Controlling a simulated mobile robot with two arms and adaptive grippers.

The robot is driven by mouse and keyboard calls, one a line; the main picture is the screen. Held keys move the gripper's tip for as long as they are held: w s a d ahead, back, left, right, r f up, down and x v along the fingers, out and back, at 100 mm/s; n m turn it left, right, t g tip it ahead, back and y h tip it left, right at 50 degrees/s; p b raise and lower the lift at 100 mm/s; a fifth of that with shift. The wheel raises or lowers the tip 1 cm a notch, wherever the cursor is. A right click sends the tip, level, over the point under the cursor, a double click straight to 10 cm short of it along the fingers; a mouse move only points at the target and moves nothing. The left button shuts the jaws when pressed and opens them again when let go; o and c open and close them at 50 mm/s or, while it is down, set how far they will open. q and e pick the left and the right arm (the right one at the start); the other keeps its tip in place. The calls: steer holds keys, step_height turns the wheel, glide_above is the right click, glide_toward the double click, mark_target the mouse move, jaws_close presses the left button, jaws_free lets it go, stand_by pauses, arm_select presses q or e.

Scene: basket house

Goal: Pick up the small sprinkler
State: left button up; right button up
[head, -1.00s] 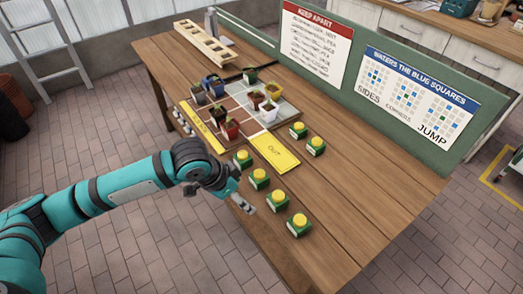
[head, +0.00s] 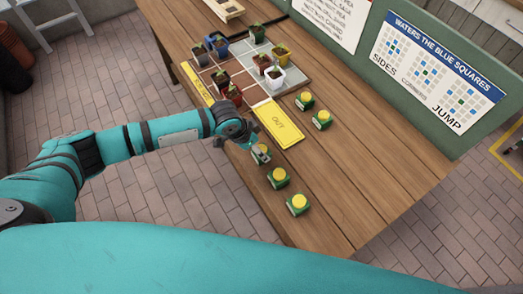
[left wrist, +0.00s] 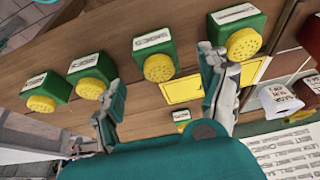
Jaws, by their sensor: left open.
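Several green blocks with yellow round tops, which look like the sprinklers, stand on the wooden table. Three near the front edge are one at my gripper (head: 261,153), a middle one (head: 278,178) and a nearer one (head: 298,203). Two more stand right of the yellow OUT card, one of them here (head: 322,118). My left gripper (head: 256,153) is open over the front row. In the left wrist view, a block (left wrist: 155,55) shows between the open fingers (left wrist: 160,82). Contact is unclear. My right gripper is not in view.
A yellow OUT card (head: 279,124) lies beside a tiled board (head: 291,78) with several potted plants. A green panel (head: 375,85) with posters stands along the table's back. The right part of the wooden table (head: 365,185) is clear.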

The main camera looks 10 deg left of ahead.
arm_select(q)
steer(key=shift+s+d+f, duration=0.15)
steer(key=shift+s+f, duration=0.05)
steer(key=shift+f, duration=0.05)
steer(key=p+x, duration=0.1)
steer(key=x, duration=0.3)
steer(key=shift+w+f, duration=0.2)
steer(key=shift+f, duration=0.2)
steer(key=c, duration=1.4)
steer(key=shift+o, duration=0.2)
steer(key=shift+r, duration=0.15)
